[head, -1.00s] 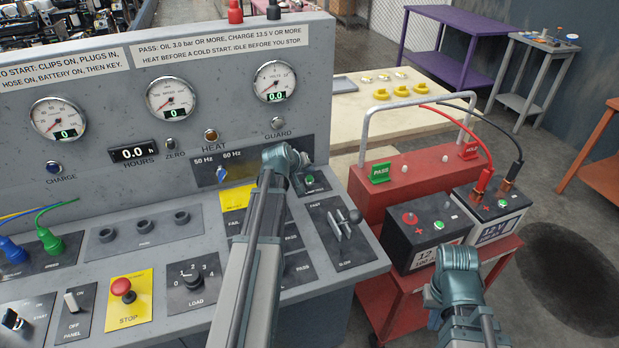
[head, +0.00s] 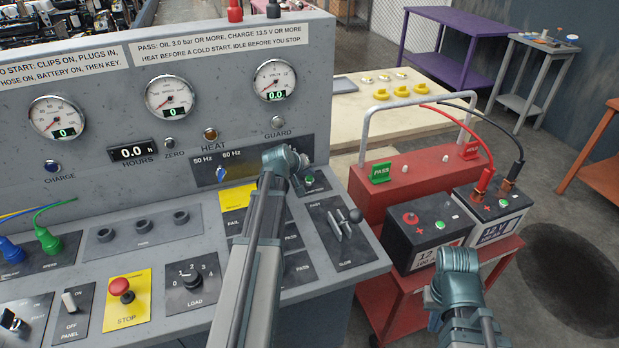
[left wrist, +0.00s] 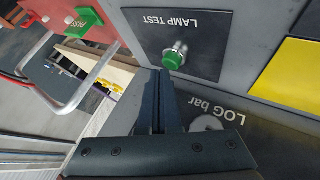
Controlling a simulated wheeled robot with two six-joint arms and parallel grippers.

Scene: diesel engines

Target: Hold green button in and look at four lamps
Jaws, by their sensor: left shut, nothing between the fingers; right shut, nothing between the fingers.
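The green button (left wrist: 175,57) sits on the LAMP TEST plate in the left wrist view. It also shows small in the head view (head: 309,180), just right of my left gripper (head: 298,163). In the left wrist view my left fingers (left wrist: 158,78) are shut and empty. Their tips are close beside the button; I cannot tell if they touch it. On the panel face are the CHARGE lamp (head: 52,166), bluish, the HEAT lamp (head: 210,134), amber-brown, and the GUARD lamp (head: 278,122), grey. A fourth lamp is not clear. My right gripper (head: 457,262) is shut and empty.
A red stop button (head: 120,287) and LOAD knob (head: 191,274) are on the sloping desk. A red trolley (head: 405,300) carries two batteries (head: 428,236) beside the desk. Slide levers (head: 341,224) stand right of my left arm. A cream bench (head: 345,118) is behind.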

